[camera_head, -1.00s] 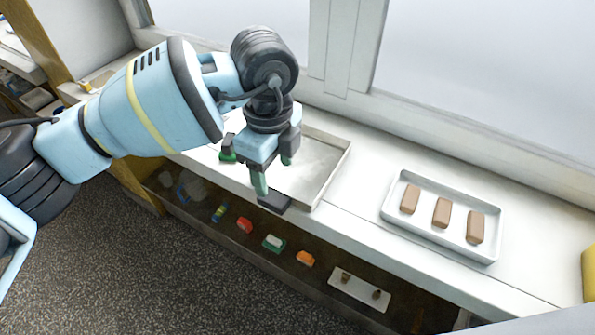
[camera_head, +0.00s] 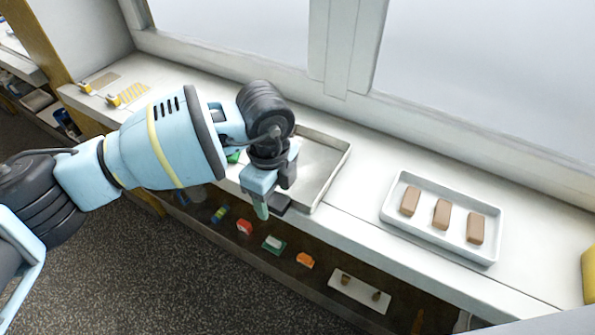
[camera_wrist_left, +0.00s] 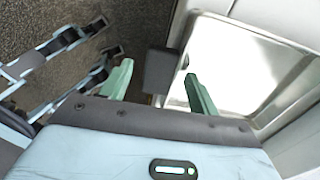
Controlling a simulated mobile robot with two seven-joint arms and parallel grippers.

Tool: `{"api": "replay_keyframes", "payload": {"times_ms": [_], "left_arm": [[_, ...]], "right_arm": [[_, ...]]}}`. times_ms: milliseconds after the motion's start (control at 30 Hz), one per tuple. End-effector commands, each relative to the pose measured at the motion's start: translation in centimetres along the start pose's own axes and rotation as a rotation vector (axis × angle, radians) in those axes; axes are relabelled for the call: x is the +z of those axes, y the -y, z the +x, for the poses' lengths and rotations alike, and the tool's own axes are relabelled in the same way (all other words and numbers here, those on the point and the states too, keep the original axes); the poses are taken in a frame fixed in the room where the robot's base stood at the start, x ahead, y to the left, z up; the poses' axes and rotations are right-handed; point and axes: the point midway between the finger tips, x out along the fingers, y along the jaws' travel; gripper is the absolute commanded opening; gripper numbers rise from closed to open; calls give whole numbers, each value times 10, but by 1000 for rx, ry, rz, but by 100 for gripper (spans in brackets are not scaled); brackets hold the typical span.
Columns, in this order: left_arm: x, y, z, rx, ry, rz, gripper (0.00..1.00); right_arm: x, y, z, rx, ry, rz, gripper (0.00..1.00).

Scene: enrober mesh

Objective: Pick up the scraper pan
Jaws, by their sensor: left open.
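The scraper pan (camera_head: 333,172) looks like a shallow, pale metal tray with a raised rim, lying on the white counter. A dark grey block (camera_head: 283,204), apparently its handle, sticks out at the front edge. My left gripper (camera_head: 262,209) is over the counter's front edge, beside this block, and hides part of the pan. In the left wrist view the open fingers (camera_wrist_left: 157,75) stand on either side of the dark block (camera_wrist_left: 160,62), with nothing visibly clamped. The pan (camera_wrist_left: 232,62) fills the right of that view. My right gripper is not in view.
A white tray (camera_head: 388,211) with three brown bars stands to the right on the counter (camera_head: 365,190). A shelf below holds small coloured items and a white plate (camera_head: 345,291). A window frame (camera_head: 345,60) rises behind. Counter between pan and tray is clear.

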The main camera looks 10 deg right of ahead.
Motion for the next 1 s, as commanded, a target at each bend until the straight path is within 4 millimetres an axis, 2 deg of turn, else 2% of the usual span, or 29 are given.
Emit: {"api": "replay_keyframes", "payload": {"times_ms": [67,533,833,1000], "left_arm": [[0,0,0,0,0,0,61],[0,0,-1,0,0,0,0],[0,0,-3,-2,0,0,0],[0,1,-13,-3,-1,0,0]], "right_arm": [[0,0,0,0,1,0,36],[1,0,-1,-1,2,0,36],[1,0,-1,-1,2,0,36],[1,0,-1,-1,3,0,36]]}}
